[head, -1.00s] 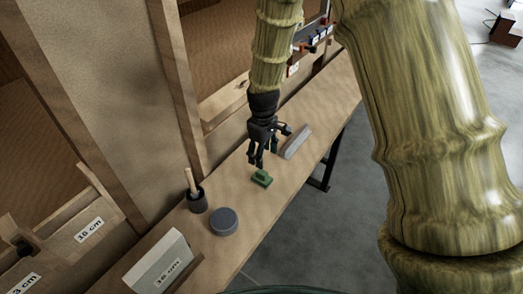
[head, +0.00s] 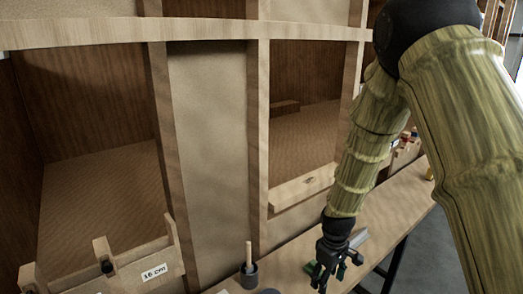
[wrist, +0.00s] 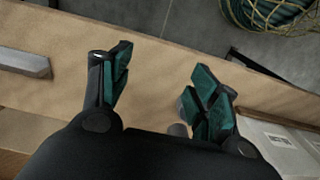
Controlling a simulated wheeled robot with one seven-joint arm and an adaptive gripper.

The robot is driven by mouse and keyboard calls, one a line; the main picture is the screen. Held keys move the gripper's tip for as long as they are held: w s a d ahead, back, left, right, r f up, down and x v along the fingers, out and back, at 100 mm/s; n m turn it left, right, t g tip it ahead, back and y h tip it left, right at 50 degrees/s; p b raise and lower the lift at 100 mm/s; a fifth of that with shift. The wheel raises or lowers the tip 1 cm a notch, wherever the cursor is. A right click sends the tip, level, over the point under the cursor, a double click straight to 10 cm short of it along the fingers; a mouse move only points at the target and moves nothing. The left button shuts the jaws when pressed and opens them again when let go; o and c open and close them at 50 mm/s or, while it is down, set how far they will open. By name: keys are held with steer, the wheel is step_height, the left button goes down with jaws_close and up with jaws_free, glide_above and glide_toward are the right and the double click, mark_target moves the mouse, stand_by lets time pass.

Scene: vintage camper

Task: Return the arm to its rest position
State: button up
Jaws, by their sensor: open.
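My arm hangs down at the right of the head view, its bamboo-textured links bent at a dark joint. My gripper (head: 328,277) is at its lower end, over the narrow wooden bench (head: 400,205). In the wrist view my gripper (wrist: 163,65) shows two green-padded fingers spread apart, with only bare bench between their tips. It holds nothing that I can see.
A grey bar (head: 357,239) lies on the bench beside my gripper; it also shows in the wrist view (wrist: 25,62). A dark cup (head: 249,275) with a wooden stick stands to the left. Wooden compartments (head: 205,140) rise behind. A netted basket (wrist: 270,12) is on the floor.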

steer(key=s+d+f+m, duration=0.2)
steer(key=s+f+m, duration=0.2)
steer(key=s+f, duration=1.35)
steer(key=s+f+m, duration=0.2)
steer(key=s+f, duration=0.2)
steer(key=s, duration=0.6)
steer(key=s+d+f+m, duration=0.1)
steer(key=s+f+m, duration=0.1)
steer(key=s, duration=0.7)
steer(key=shift+s+f, duration=0.35)
steer(key=shift+f, duration=0.5)
steer(key=shift+o, duration=0.5)
